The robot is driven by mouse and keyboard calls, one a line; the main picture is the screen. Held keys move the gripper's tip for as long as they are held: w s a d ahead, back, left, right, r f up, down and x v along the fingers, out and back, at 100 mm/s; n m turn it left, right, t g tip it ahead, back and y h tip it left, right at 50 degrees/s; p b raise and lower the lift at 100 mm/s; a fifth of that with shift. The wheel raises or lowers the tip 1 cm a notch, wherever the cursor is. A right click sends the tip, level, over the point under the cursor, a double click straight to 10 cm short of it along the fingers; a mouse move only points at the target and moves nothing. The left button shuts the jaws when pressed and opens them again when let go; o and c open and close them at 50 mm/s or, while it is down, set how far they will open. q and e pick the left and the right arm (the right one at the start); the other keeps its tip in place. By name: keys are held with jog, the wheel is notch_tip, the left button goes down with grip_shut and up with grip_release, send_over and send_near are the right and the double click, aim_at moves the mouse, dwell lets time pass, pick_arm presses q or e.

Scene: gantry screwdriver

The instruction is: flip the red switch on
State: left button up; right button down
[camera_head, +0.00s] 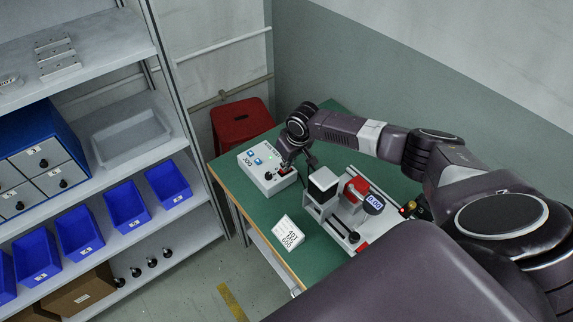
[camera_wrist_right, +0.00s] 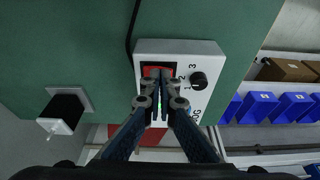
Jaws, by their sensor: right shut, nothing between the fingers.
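The red switch (camera_wrist_right: 146,70) sits in a dark frame on a white control box (camera_wrist_right: 205,56), seen in the right wrist view. In the head view the box (camera_head: 262,174) stands on the green table, and a bit of red shows on the switch (camera_head: 283,171) beside my gripper. My right gripper (camera_wrist_right: 158,74) is shut and empty, its fingertips over the switch and hiding its middle. It also shows in the head view (camera_head: 287,164). I cannot tell whether the fingertips touch the switch or which way it is tipped. My left gripper is in neither view.
A black knob (camera_wrist_right: 199,81) marked 1, 2, 3 is close beside the switch. A red stool (camera_head: 240,122) is behind; shelves with blue bins (camera_head: 126,205) are left.

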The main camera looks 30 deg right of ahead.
jog(key=r+p, duration=0.4)
jog(key=shift+a+r, duration=0.2)
jog(key=shift+r, duration=0.05)
jog(key=b+v, duration=0.2)
jog(key=v, duration=0.7)
jog(key=shift+s+d+r, duration=0.15)
jog(key=shift+d, duration=0.2)
